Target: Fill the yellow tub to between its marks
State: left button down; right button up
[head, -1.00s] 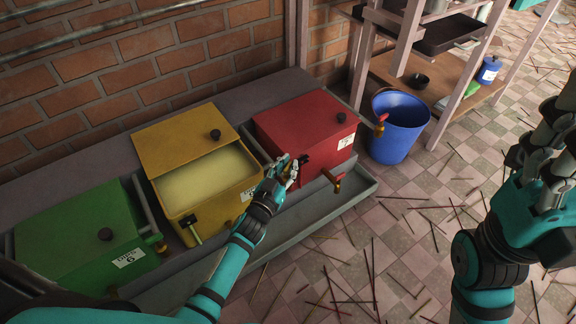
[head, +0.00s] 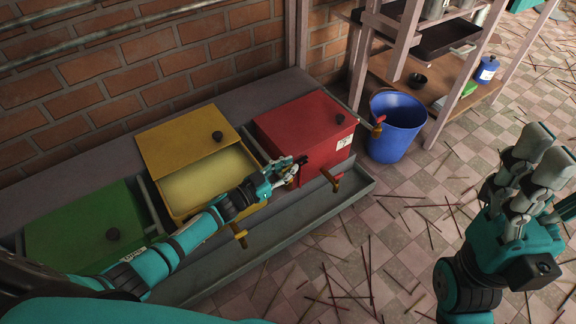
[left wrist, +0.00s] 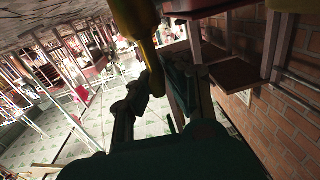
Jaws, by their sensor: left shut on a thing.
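The yellow tub (head: 184,146) stands between the green tub (head: 84,226) and the red tub (head: 300,122). Its lid covers the back part, and pale yellow liquid (head: 205,178) shows in front. I cannot make out its marks. A tap (head: 239,235) sticks out of its front. My left gripper (head: 287,171) is at the gap between the yellow and red tubs, shut on a yellow valve handle. This yellow handle (left wrist: 147,50) shows between the fingers in the left wrist view. My right gripper (head: 548,147) is open and empty at the right, over the floor.
A blue bucket (head: 396,127) stands on the floor right of the red tub, near a wooden shelf (head: 405,85). Incense sticks lie over the tiled floor.

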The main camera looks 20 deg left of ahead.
aim_at(288, 167)
pick_arm(q)
jog(key=shift+m+g+h, duration=0.5)
jog(key=shift+m+h, duration=0.1)
jog(key=shift+h, duration=0.2)
jog(key=c, duration=1.4)
grip_release()
jog(key=shift+o, duration=0.2)
notch_tip(288, 167, up, 10)
jog(key=shift+f, duration=0.1)
